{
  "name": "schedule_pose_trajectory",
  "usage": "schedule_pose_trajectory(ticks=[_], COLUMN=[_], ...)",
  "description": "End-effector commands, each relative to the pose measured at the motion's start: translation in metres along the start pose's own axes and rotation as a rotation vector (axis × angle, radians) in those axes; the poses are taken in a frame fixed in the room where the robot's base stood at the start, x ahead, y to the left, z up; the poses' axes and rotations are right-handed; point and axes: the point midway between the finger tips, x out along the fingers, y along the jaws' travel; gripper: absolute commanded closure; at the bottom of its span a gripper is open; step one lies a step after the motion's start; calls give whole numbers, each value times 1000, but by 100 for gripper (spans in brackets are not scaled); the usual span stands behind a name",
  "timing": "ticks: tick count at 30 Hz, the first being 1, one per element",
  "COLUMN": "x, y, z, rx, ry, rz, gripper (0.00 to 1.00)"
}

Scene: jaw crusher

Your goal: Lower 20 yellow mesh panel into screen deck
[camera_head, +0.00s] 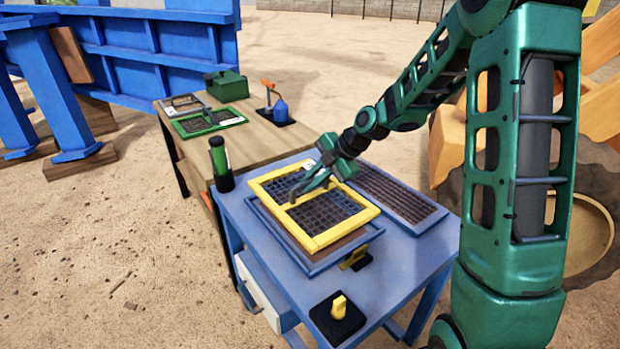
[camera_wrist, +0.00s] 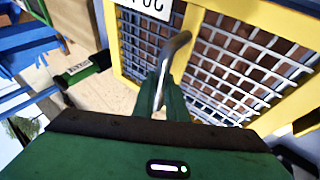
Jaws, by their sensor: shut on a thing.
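The yellow mesh panel (camera_head: 315,240) has a yellow frame and crossbar with dark mesh. My gripper (camera_head: 300,195) is shut on a handle at its crossbar, and the wrist view shows the fingers (camera_wrist: 160,95) meeting at the bent grey handle (camera_wrist: 178,48). Part of a white number label (camera_wrist: 148,8) shows on the frame. The panel appears to be above the blue-framed screen deck (camera_head: 285,237) on the blue table, slightly offset from it, with the deck's brown inside showing at the front right. The gap between them is hard to judge.
A dark mesh panel in a blue frame (camera_head: 395,192) lies to the right. A black and green cylinder (camera_head: 220,165) stands at the left. A black block with a yellow knob (camera_head: 338,318) is in front. A wooden table (camera_head: 245,142) behind holds a green-framed panel (camera_head: 208,122) and green box (camera_head: 227,86).

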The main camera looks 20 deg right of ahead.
Motion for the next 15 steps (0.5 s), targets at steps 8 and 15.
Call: schedule_pose_trajectory(ticks=[8,15], x=[13,24], y=[-8,-15], z=[5,9], rx=[-1,-1], ry=[0,0], rz=[2,2], gripper=[100,100])
